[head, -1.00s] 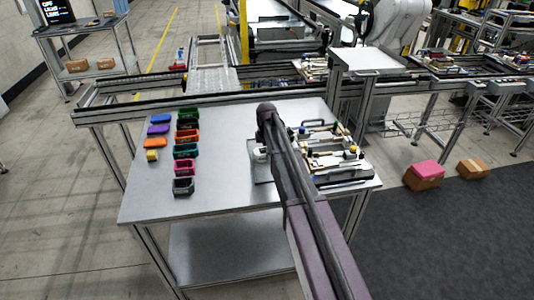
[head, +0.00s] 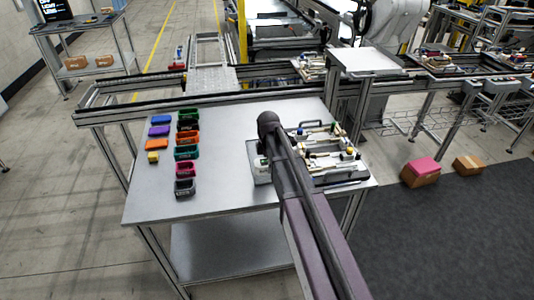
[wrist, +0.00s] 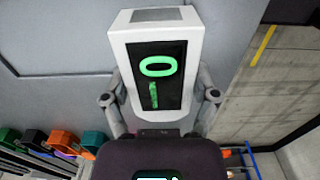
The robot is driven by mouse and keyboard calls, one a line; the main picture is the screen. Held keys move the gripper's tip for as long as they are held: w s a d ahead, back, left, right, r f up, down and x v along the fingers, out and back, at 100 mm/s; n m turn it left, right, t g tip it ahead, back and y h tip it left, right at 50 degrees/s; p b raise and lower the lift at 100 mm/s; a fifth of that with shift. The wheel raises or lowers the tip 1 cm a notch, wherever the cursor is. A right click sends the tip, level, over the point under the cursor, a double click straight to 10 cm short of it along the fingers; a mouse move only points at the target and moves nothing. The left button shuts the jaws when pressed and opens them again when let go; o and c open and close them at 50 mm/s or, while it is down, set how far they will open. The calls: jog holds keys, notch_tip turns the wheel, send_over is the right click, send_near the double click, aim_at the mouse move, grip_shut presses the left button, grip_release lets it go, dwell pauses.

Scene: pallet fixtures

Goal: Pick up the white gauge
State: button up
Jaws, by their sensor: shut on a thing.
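The white gauge (wrist: 152,36) is a boxy white block with a black front panel and a green lit display, near the middle of the wrist view. My gripper (wrist: 159,96) has one finger against each side of it and is shut on it. In the head view my arm hides most of the gripper and the gauge. A grey plate (head: 261,177) lies on the table beside the arm there. I cannot tell whether the gauge touches the surface under it.
The metal table (head: 225,213) has rows of coloured bins (head: 186,153) on its left. A fixture board (head: 345,178) with several parts stands right of my arm. The middle and front left of the table are clear. A conveyor rail (head: 220,105) runs behind.

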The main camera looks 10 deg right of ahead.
jog(key=s, duration=0.5)
jog(key=shift+s+a+r, duration=0.25)
jog(key=shift+r, duration=0.05)
jog(key=shift+a, duration=0.2)
dwell(0.4)
